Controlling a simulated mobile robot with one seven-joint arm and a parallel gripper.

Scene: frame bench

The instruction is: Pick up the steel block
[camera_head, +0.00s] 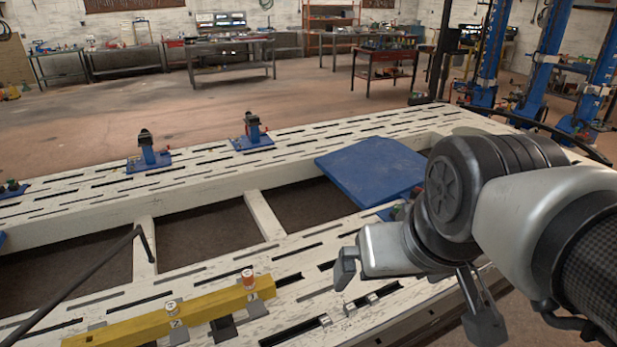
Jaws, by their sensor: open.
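Small shiny metal pieces lie on the near white slotted rail of the bench, left of and below my gripper. One (349,309) sits by a dark slot, with another (373,298) to its right and one (325,321) to its left. I cannot tell for certain which is the steel block. My gripper (414,297) is open, its two fingers spread wide, and I see nothing between them. It is above the near rail, apart from the metal pieces. The gripper body and arm hide part of the bench's right side.
A yellow bar (205,304) with small cylinders lies left on the near rail (300,248). A thin black rod (85,282) rises at the left. A blue plate (372,167) bridges the frame behind my gripper. Blue clamps (148,152) stand on the far rail. Openings separate the rails.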

